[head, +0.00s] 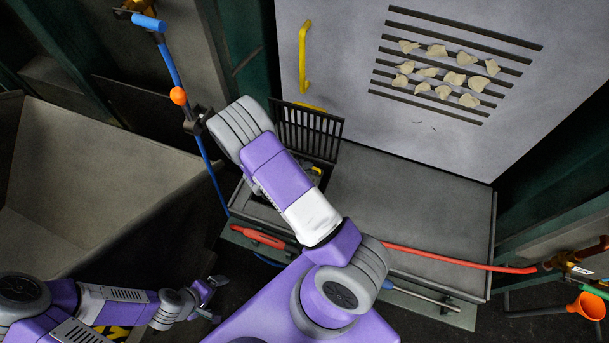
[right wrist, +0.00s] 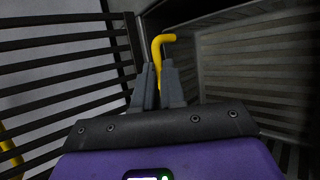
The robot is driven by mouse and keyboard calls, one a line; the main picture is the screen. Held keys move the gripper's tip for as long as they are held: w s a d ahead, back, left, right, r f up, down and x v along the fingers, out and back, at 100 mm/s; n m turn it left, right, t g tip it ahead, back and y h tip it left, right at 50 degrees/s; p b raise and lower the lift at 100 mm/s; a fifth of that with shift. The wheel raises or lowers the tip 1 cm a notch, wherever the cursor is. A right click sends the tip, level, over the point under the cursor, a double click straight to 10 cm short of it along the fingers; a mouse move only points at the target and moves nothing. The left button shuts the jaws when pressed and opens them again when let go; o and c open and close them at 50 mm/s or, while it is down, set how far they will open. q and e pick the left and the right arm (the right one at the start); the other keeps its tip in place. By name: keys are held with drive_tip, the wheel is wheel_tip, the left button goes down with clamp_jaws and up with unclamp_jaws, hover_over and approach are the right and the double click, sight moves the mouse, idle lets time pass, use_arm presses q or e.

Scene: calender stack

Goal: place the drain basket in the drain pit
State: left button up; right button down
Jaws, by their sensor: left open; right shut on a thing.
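The dark slatted drain basket (head: 308,132) shows in the head view against the grey door, above the left end of the raised platform. My right arm covers part of it. In the right wrist view my right gripper (right wrist: 159,75) is shut on the basket's yellow handle (right wrist: 157,50), with dark slats (right wrist: 60,80) to the left and behind. In the head view my right gripper is mostly hidden behind my arm. A dark recess at the platform's left end, partly behind my arm, may be the drain pit. My left gripper (head: 208,292) is open and empty, low at left.
The grey door (head: 345,80) has a yellow handle (head: 304,55) and pale lumps (head: 438,70) on its slots. The platform top (head: 410,205) is clear. A red bar (head: 450,259) runs along its front. A blue hose (head: 205,155) and large bin (head: 100,190) are at left.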

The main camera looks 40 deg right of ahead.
sight(315, 171)
wheel_tip(315, 171, down, 4)
drive_tip(key=shift+r+b, duration=0.25)
drive_tip(key=shift+b, duration=0.35)
drive_tip(key=shift+r, duration=0.1)
drive_tip(key=c, duration=1.2)
unclamp_jaws()
drive_tip(key=shift+p+v, duration=1.75)
drive_tip(key=shift+v, duration=4.3)
